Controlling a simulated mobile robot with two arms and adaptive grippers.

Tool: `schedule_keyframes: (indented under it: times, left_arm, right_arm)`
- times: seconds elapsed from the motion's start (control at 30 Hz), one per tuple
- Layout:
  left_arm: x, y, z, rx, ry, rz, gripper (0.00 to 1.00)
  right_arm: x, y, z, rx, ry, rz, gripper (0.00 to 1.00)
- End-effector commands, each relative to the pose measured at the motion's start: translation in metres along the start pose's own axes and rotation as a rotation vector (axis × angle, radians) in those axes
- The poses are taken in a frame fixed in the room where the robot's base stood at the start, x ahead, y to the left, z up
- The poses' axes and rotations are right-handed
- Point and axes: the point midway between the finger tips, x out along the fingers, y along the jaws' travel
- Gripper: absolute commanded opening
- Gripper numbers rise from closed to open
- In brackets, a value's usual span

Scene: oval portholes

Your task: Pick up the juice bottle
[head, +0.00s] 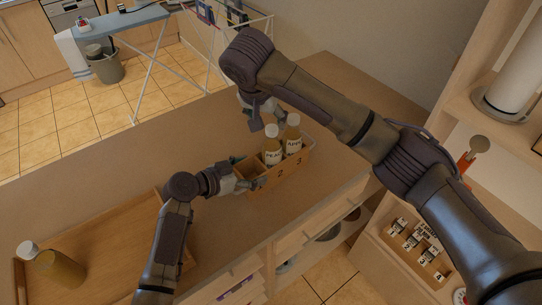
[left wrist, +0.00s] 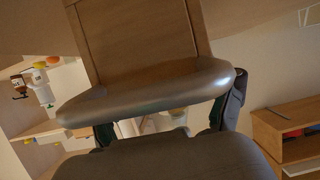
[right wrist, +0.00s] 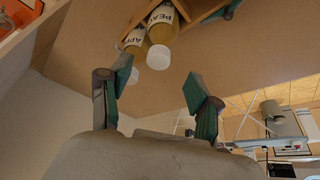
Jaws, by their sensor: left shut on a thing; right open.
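Two juice bottles with white caps stand side by side in a wooden carrier (head: 262,190) on the counter. The left bottle (head: 272,157) has a label that seems to read PEAR; the right one (head: 292,142) seems to read APPLE. Both show in the right wrist view, the apple bottle (right wrist: 135,42) left of the pear bottle (right wrist: 162,22). My left gripper (head: 252,182) is shut on the carrier's left end. My right gripper (head: 264,112) is open and empty behind the bottles; its fingers (right wrist: 158,88) are apart from the caps. A wooden board (left wrist: 135,40) shows in the left wrist view.
A wooden tray (head: 100,245) on the counter's left holds another white-capped bottle (head: 58,268). The counter (head: 130,168) is clear between tray and carrier. A shelf at right holds a tray of small labelled items (head: 415,248). A drying rack and ironing board stand beyond the counter.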

Motion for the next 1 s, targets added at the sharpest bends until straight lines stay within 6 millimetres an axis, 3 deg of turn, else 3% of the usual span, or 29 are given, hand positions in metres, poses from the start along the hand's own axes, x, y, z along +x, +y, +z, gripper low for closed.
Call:
schedule_keyframes:
  times: [0.6,0.87,1.0]
  left_arm:
    - [0.0,0.001,0.003,-0.004,-0.006,0.001,0.28]
    - [0.0,0.001,0.003,-0.004,-0.006,0.001,0.28]
    - [0.0,0.001,0.004,-0.004,-0.007,0.002,0.28]
  right_arm:
    - [0.072,0.0,-0.001,0.0,0.0,0.0,0.63]
    - [0.076,0.0,-0.001,0.0,0.0,-0.002,0.63]
    - [0.076,0.0,-0.001,0.0,0.001,-0.002,0.44]
